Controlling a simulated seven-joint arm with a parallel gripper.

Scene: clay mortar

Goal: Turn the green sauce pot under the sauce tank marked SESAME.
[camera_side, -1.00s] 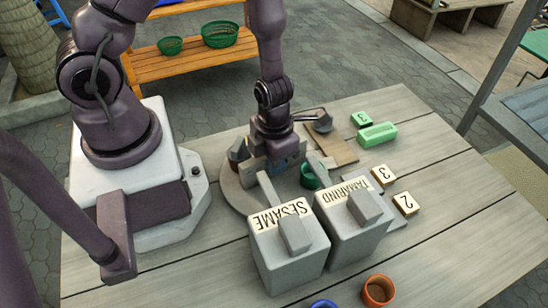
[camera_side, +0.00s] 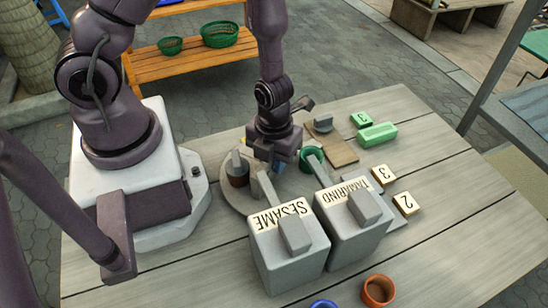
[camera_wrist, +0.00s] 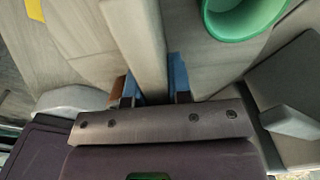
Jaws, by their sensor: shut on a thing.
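The green sauce pot (camera_side: 311,158) stands on the round grey turntable (camera_side: 238,199), near the spout of the TAMARIND tank (camera_side: 353,228). Its open rim shows at the top right of the wrist view (camera_wrist: 243,22). The SESAME tank (camera_side: 289,255) stands left of the TAMARIND tank, with its spout reaching over the turntable. A brown pot (camera_side: 237,174) sits on the turntable's left side. My gripper (camera_side: 277,167) is low over the turntable. In the wrist view my gripper (camera_wrist: 152,88) is shut on a grey bar (camera_wrist: 137,40), its blue fingertips on either side.
Green block (camera_side: 378,134), numbered tiles (camera_side: 405,204) and a wooden board (camera_side: 339,150) lie right of and behind the turntable. An orange pot (camera_side: 378,291) and a blue pot (camera_side: 323,303) stand at the front. The table's right side is clear.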

